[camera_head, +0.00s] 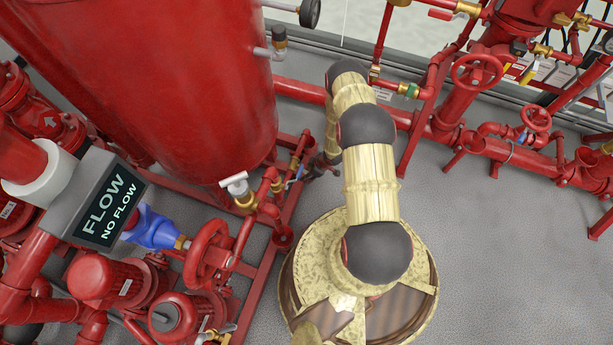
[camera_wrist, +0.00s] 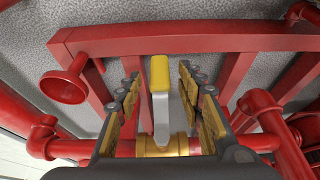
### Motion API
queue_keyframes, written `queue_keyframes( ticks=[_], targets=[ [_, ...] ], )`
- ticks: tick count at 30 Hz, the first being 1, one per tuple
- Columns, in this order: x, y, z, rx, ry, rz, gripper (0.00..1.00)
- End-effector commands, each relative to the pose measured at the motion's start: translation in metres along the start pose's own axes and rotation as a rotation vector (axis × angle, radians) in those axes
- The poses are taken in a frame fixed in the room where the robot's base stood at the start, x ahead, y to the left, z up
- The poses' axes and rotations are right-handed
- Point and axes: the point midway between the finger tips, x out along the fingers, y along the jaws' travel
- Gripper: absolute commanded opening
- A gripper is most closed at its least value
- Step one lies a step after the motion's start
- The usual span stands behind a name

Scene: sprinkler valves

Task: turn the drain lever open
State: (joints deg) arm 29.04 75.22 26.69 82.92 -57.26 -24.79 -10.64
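In the wrist view, the drain lever is a grey metal handle with a yellow grip (camera_wrist: 159,72), standing on a brass valve body (camera_wrist: 162,147). My gripper (camera_wrist: 159,88) is open, with one finger on each side of the lever. A gap shows between the lever and each finger, so neither appears to touch it. In the head view, my gripper (camera_head: 318,166) is low beside the red frame, small and partly hidden by my arm. I cannot make out the yellow grip there.
A red frame bar (camera_wrist: 190,40) crosses beyond the lever, and a red funnel-like cup (camera_wrist: 64,87) is at left. In the head view, a large red tank (camera_head: 170,90), a red handwheel (camera_head: 208,252) and a FLOW sign (camera_head: 110,205) stand left. Grey floor (camera_head: 490,250) is clear at right.

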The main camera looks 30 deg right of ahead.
Motion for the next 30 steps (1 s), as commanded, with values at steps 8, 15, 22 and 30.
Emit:
queue_keyframes(
  ticks=[8, 15, 22, 30],
  targets=[
    [0.0118, 0.0003, -0.0005, 0.0, 0.0, 0.0, 0.38],
    [0.0114, 0.0002, -0.0004, 0.0, 0.0, 0.0, 0.33],
    [0.0114, 0.0001, -0.0003, 0.0, 0.0, 0.0, 0.2],
    [0.0114, 0.0001, -0.0003, 0.0, 0.0, 0.0, 0.05]
  ],
)
